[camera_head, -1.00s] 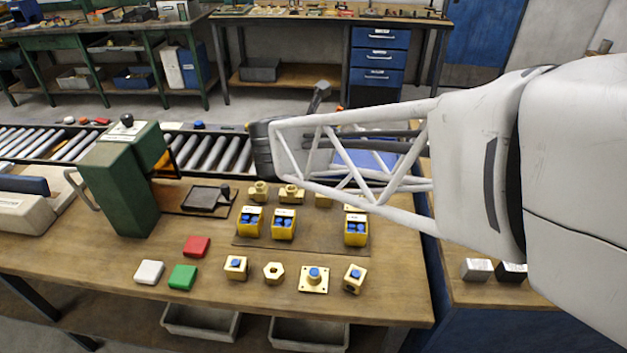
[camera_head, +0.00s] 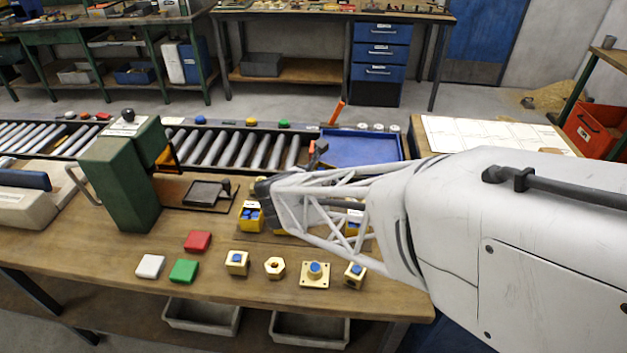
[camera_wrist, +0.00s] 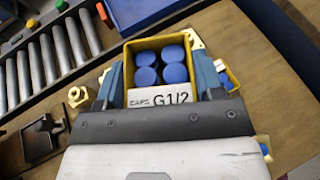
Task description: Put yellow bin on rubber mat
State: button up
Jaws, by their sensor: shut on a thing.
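My gripper (camera_wrist: 160,82) is shut on a yellow bin (camera_wrist: 132,54) with blue caps and a white label reading "CAPS G1/2". One finger is on each side of the bin. In the head view my gripper (camera_head: 265,192) hangs over the bin row and mostly hides the held bin. I cannot tell whether it is clear of the surface. A brown mat (camera_head: 263,238) lies under the bins, largely hidden by my arm. Another yellow bin (camera_head: 250,217) stands on its left part. A third bin (camera_head: 352,227) on the right is partly covered by my arm.
Brass fittings (camera_head: 315,272) stand along the front of the bench, beside red, green and white blocks (camera_head: 183,271). A green press (camera_head: 125,180) stands left, with a dark plate (camera_head: 205,194) by it. A roller conveyor (camera_head: 230,149) and blue tray (camera_head: 360,148) lie behind.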

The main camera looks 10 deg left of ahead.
notch_tip(320, 180, down, 5)
jog(key=shift+f, duration=0.15)
jog(key=shift+f, duration=0.1)
jog(key=shift+f, duration=2.8)
jog(key=shift+f, duration=2.1)
jog(key=shift+f, duration=0.15)
jog(key=o, duration=0.7)
